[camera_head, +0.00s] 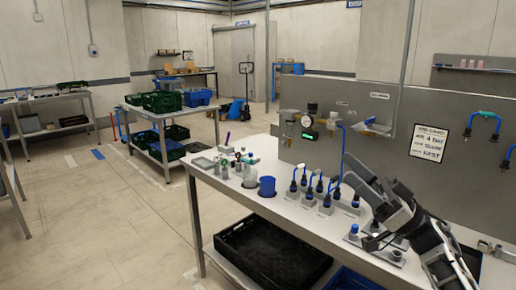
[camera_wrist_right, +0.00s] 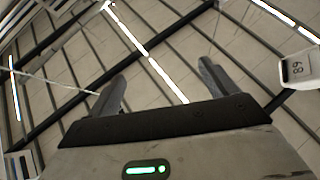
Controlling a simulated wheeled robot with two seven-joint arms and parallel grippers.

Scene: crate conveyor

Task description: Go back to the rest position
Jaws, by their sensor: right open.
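My right gripper (camera_head: 354,172) is raised over the right part of the workbench (camera_head: 285,205) in the head view, pointing up and to the left. In the right wrist view my right gripper (camera_wrist_right: 162,85) shows two fingers spread apart with nothing between them. That view looks up at the ceiling. My left gripper is in neither view.
The bench holds several blue-hosed fittings (camera_head: 318,190), a blue cup (camera_head: 267,186) and small parts. A steel panel (camera_head: 340,120) with a gauge stands behind. A black crate (camera_head: 272,255) is on the lower shelf. Another table with crates (camera_head: 162,101) stands farther back.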

